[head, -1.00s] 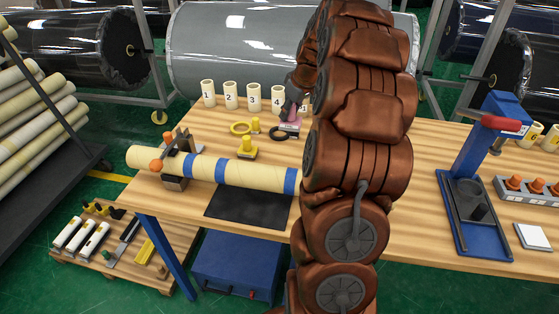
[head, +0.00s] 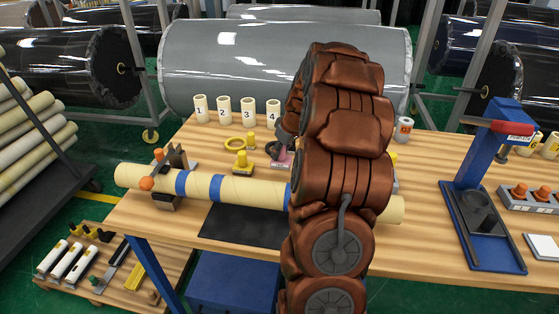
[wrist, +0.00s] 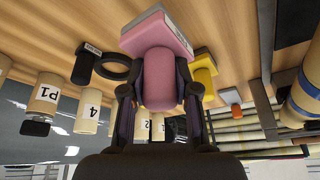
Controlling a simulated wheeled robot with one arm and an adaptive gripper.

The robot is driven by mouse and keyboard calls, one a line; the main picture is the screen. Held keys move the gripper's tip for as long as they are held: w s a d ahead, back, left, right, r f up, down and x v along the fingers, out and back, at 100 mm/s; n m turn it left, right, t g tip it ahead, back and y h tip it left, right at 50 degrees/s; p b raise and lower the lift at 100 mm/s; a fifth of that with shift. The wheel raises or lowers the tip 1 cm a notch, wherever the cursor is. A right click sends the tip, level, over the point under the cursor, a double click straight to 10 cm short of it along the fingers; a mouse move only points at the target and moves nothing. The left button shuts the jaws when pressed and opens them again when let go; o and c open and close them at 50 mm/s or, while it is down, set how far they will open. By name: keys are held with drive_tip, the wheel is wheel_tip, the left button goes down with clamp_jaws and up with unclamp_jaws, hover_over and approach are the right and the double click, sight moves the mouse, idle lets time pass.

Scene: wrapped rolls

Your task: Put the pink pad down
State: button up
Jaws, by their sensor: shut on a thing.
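The pink pad has a rounded handle and a flat block base. It fills the centre of the wrist view (wrist: 158,78) and shows partly in the head view (head: 283,158), just left of my arm. My gripper (wrist: 160,100) is shut on its handle, one finger on each side. The base faces the wooden table top (head: 425,185). I cannot tell whether the base touches the wood. My arm hides much of the gripper and the table behind it in the head view.
Numbered cream tubes (head: 224,110) line the back edge. A long cream roll with blue bands (head: 250,191) lies in front. A blue press (head: 485,165) stands right.

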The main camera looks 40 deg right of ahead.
sight(280, 162)
drive_tip(key=shift+f+p, duration=0.5)
drive_tip(key=shift+f, duration=1.55)
drive_tip(key=shift+f, duration=0.2)
drive_tip(key=o, duration=1)
drive_tip(key=shift+r, duration=0.15)
